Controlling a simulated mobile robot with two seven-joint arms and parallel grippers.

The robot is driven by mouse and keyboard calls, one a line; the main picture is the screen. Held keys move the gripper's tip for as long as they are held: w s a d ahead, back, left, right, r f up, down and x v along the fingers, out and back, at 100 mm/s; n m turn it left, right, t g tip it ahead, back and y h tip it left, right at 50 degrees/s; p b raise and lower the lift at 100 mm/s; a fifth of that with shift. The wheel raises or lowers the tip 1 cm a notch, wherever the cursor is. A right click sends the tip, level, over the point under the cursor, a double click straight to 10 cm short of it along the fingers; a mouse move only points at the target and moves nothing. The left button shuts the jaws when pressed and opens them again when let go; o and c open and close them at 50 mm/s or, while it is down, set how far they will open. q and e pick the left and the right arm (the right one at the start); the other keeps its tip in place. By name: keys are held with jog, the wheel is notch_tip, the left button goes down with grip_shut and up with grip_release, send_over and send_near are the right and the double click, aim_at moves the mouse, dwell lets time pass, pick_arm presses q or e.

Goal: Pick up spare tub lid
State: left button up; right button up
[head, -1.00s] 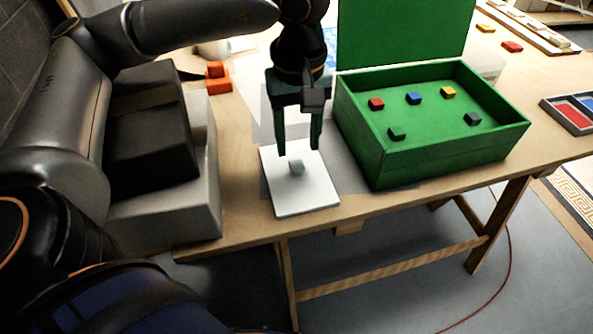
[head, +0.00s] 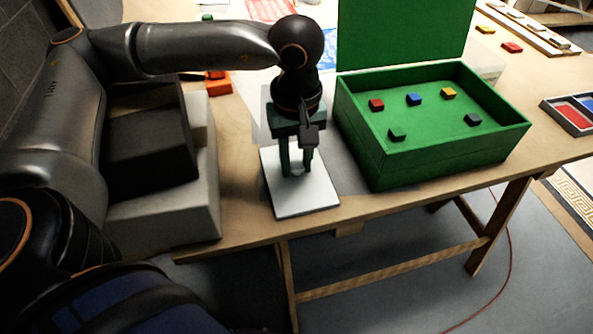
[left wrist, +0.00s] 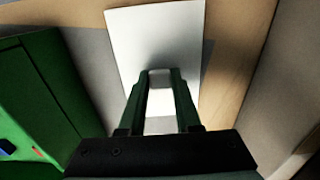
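The spare tub lid (head: 303,201) is a flat white panel with a small grey knob in its middle. It lies flat on the table, left of the green tub. My left gripper (head: 297,171) points down over it, its fingers closed in on both sides of the knob. In the left wrist view the white lid (left wrist: 155,30) spreads under the fingers, and the knob (left wrist: 160,78) shows between the fingertips (left wrist: 161,74). The fingers hide most of the knob in the head view. My right gripper is not in view.
The open green tub (head: 440,150) stands close on the right, with several coloured blocks inside and its green lid raised behind. Grey and black boxes (head: 205,205) stand on the left. An orange block (head: 219,87) lies behind them. A divided tray (head: 572,112) is far right.

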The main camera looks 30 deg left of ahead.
pick_arm(q)
grip_shut()
jog(key=shift+r, duration=0.15)
